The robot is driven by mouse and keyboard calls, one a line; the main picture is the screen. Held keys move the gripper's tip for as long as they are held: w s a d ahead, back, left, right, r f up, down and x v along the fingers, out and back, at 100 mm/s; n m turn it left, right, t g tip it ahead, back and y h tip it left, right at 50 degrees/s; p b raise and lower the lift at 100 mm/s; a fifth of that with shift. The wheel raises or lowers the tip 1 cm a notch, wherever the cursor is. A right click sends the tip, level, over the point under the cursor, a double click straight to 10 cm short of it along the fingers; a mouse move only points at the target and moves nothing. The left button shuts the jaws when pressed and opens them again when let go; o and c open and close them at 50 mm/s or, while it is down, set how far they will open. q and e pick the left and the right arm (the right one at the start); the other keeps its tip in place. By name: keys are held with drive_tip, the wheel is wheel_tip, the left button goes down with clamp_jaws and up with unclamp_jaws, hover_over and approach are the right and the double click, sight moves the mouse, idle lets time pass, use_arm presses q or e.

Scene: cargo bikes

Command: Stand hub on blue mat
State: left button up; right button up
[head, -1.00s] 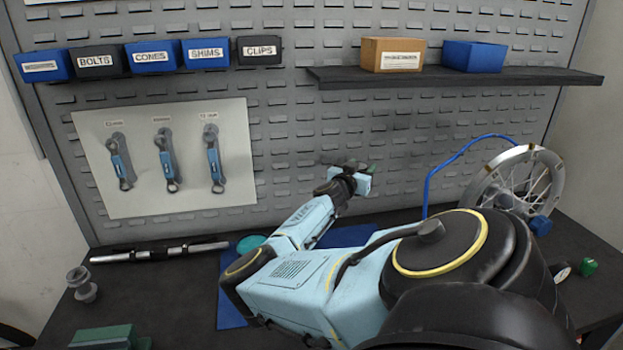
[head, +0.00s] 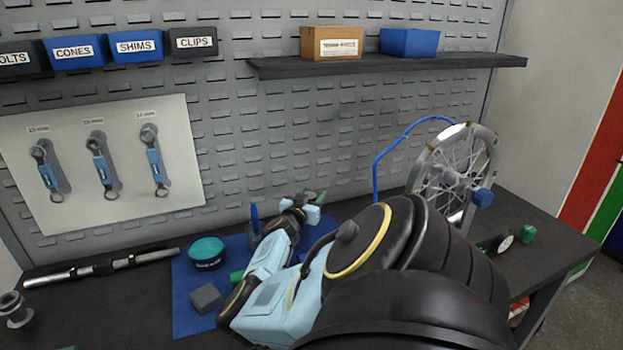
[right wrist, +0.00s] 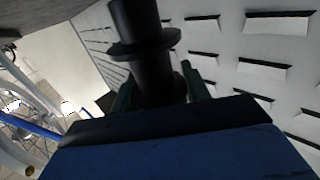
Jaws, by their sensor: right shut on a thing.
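The dark hub (right wrist: 145,45), a cylinder with a wide flange, stands between the green fingertips of my right gripper (right wrist: 160,92) in the right wrist view. The gripper is shut on it. In the head view my right gripper (head: 314,205) is at the back of the bench, near the pegboard and over or behind the blue mat's back part. The hub is hard to make out there. The blue mat (head: 186,322) lies flat on the bench, partly hidden by my right arm. My left gripper is not in view.
A teal tin (head: 207,251), a grey block (head: 206,298) and an upright blue item (head: 255,218) are on the mat. A silver spool-shaped part (head: 14,309) stands at left, near a long axle (head: 100,265). A spoked wheel (head: 455,180) stands at right.

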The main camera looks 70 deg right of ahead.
drive_tip(key=shift+r, duration=0.15)
drive_tip(key=shift+a+f+b, duration=0.1)
drive_tip(key=shift+f+b, duration=0.3)
drive_tip(key=shift+f, duration=0.2)
drive_tip(key=o, duration=1.2)
drive_tip(key=shift+f, duration=0.15)
